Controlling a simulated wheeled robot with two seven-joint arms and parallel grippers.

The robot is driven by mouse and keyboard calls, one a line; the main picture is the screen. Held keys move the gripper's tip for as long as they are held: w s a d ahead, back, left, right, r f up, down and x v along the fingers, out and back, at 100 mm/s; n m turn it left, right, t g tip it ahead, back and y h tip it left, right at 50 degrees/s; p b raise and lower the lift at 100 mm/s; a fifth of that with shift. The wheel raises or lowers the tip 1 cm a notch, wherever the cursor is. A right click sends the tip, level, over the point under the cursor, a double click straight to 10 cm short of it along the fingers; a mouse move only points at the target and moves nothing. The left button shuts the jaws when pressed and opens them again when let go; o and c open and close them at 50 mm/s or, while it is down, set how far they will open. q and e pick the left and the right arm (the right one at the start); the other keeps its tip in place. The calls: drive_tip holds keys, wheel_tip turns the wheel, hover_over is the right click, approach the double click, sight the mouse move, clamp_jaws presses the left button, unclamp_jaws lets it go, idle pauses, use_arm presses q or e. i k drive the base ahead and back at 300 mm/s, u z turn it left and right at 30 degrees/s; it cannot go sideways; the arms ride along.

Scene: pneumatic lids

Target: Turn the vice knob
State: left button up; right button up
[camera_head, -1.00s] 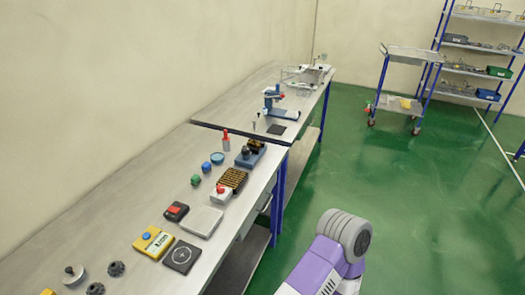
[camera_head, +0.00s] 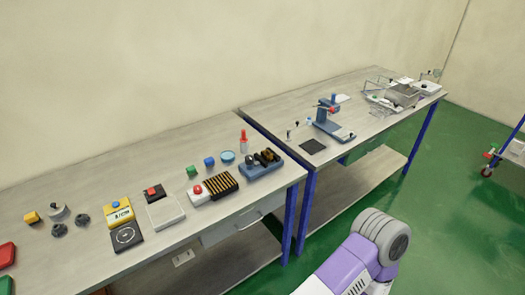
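A blue-based device with dark rounded parts on top (camera_head: 262,163) stands near the right end of the near bench. A blue stand with a red part (camera_head: 327,110) is on the far bench. I cannot tell for sure which of these is the vice, and no vice knob shows clearly at this size. A purple and grey link of my arm (camera_head: 360,258) is at the lower right, over the floor and apart from both benches. Neither of my grippers shows.
The near bench (camera_head: 190,245) carries a red-button box (camera_head: 197,193), a ribbed yellow-black block (camera_head: 221,185), a white plate (camera_head: 166,212), a yellow meter (camera_head: 118,213) and dark knobs (camera_head: 59,230). A narrow gap separates it from the far bench (camera_head: 268,120). Green floor (camera_head: 455,170) is open at right.

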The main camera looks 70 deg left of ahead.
sight(248, 159)
drive_tip(key=u, duration=0.65)
drive_tip(key=i, duration=1.6)
drive_tip(key=u, duration=1.25)
